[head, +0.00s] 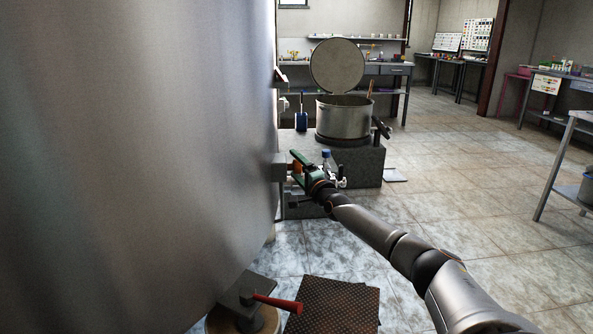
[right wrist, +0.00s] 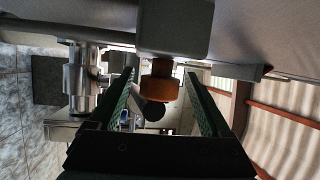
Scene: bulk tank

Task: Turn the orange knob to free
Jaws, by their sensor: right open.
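The orange knob (right wrist: 158,89) hangs from a grey block (right wrist: 176,27) on the side of the big metal tank (head: 140,140). In the right wrist view it lies between the two green-lined fingers of my right gripper (right wrist: 161,85), with a gap on each side. In the head view a bit of the orange knob (head: 297,167) shows by the green fingers of my right gripper (head: 298,168), close to the tank wall. My right gripper is open around the knob. My left gripper is out of view.
A steel pot (head: 344,120) with its round lid raised stands on a dark block behind the gripper. A red-handled lever (head: 277,303) sits low by the tank. A brown patterned mat (head: 335,308) lies on the tiles. The floor at right is mostly clear before a table (head: 570,160).

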